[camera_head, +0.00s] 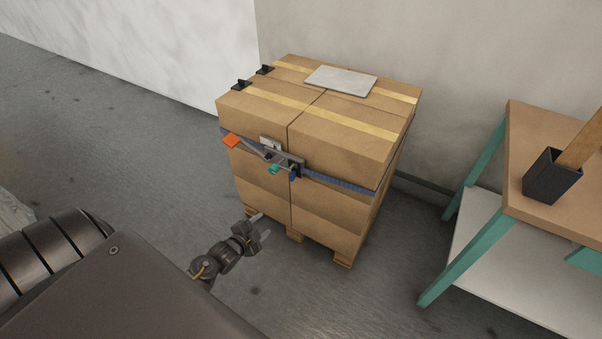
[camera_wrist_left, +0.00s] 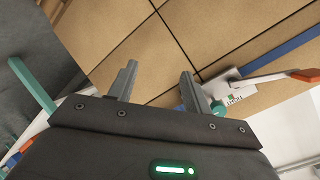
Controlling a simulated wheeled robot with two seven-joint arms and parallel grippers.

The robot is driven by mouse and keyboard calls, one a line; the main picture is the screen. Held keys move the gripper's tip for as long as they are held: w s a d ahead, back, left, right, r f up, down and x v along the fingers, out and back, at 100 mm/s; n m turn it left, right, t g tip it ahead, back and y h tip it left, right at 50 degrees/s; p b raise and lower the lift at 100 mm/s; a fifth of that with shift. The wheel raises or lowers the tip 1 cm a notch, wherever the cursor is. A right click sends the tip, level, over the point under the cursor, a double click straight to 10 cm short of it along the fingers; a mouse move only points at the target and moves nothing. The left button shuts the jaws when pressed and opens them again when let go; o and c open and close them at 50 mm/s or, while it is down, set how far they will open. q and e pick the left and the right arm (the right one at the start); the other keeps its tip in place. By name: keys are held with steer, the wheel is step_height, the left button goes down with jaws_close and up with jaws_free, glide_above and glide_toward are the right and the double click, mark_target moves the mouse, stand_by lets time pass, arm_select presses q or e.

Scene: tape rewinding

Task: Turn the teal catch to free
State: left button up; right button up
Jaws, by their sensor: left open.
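The teal catch (camera_head: 274,169) is a small knob at the lower edge of the grey metal ratchet (camera_head: 288,162) on the front of the strapped boxes. An orange-tipped handle (camera_head: 231,141) sticks out to the left of the ratchet. My left gripper (camera_head: 262,225) is open and empty, below and in front of the catch and apart from it. In the left wrist view, the fingers (camera_wrist_left: 157,82) stand apart before the cardboard, and the teal catch (camera_wrist_left: 217,108) shows just right of the right finger. Part of the catch is hidden there. My right gripper is not in view.
Stacked cardboard boxes (camera_head: 340,145) stand on a wooden pallet (camera_head: 295,236), with a blue strap (camera_head: 345,185) around them. A grey plate (camera_head: 341,80) lies on top. A teal-legged table (camera_head: 555,150) with a black holder (camera_head: 551,176) stands at right.

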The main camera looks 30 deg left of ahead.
arm_select(q)
steer(key=w+a+r+m+t+b, duration=0.2)
steer(key=w+a+r+m+t, duration=0.15)
steer(key=r, duration=0.45)
steer(key=m+t+b, duration=0.1)
glide_toward(272, 172)
steer(key=w, duration=0.5)
steer(key=w+b, duration=0.1)
steer(key=w, duration=0.6)
steer(key=shift+w+a, duration=0.1)
steer(key=shift+a, duration=0.15)
steer(key=shift+w, duration=0.35)
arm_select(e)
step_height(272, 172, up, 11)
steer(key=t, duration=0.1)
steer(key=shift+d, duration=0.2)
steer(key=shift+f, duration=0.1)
arm_select(q)
steer(key=c, duration=1)
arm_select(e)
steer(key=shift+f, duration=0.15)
